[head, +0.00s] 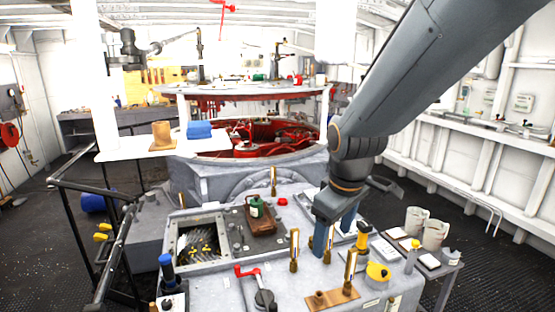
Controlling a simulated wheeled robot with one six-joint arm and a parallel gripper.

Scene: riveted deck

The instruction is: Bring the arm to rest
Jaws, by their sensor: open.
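My arm reaches in from the upper right in the head view and bends down at its wrist. My gripper (334,236) hangs from it with its blue-grey fingers pointing down over the right part of the grey machine top (215,290). The fingers are apart and I see nothing between them. I cannot tell whether the fingertips touch the surface. Part of a light panel (350,226) behind the fingers is hidden by them.
Near my gripper stand brass-coloured upright fittings (294,252), a yellow round object (378,273) and a red-handled lever (248,271). A brown block with a green bottle (257,208) is to the left. A small side table with two pale canisters (434,233) is right. Black railings (95,190) stand left.

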